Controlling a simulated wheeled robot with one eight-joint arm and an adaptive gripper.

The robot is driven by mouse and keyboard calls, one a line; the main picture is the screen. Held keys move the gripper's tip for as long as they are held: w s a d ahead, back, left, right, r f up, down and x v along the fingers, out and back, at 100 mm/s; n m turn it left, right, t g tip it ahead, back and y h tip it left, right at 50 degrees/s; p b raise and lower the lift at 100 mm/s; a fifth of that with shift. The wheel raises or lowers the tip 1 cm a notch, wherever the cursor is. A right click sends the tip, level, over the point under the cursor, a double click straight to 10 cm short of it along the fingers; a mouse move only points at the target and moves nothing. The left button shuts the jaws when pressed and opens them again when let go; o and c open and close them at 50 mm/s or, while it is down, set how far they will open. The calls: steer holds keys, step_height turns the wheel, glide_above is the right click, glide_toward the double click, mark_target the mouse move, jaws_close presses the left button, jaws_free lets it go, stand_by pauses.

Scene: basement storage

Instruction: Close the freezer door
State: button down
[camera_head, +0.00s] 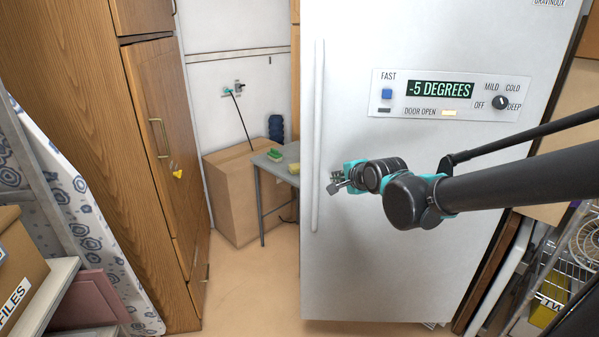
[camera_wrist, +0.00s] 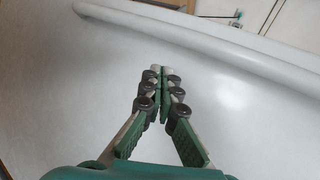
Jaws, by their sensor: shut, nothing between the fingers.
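The white freezer door (camera_head: 390,270) fills the middle and right of the head view. It carries a long vertical white handle (camera_head: 317,150) near its left edge. Its panel (camera_head: 455,95) reads "-5 DEGREES", with a pale yellow light beside the words "DOOR OPEN". How far the door stands from the freezer body is hidden. My gripper (camera_head: 337,184) is in front of the door, just right of the handle. In the wrist view my gripper (camera_wrist: 158,72) has its fingertips together and empty, with the door (camera_wrist: 250,115) behind and the handle (camera_wrist: 200,36) beyond; contact cannot be told.
A wooden cabinet (camera_head: 165,150) stands at left. Behind are a cardboard box (camera_head: 228,195) and a small table (camera_head: 268,165) with green sponges. A file box (camera_head: 20,270) is at lower left and a wire rack (camera_head: 565,265) at right. Floor (camera_head: 250,285) between cabinet and freezer is clear.

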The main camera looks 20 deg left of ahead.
mark_target(324, 178)
steer(key=x, duration=0.9)
steer(key=shift+w+a+f, duration=0.1)
steer(key=shift+w+f, duration=0.05)
steer(key=shift+w, duration=0.05)
steer(key=shift+w+a+f, duration=0.15)
steer(key=shift+w+a, duration=1.35)
steer(key=shift+w, duration=0.1)
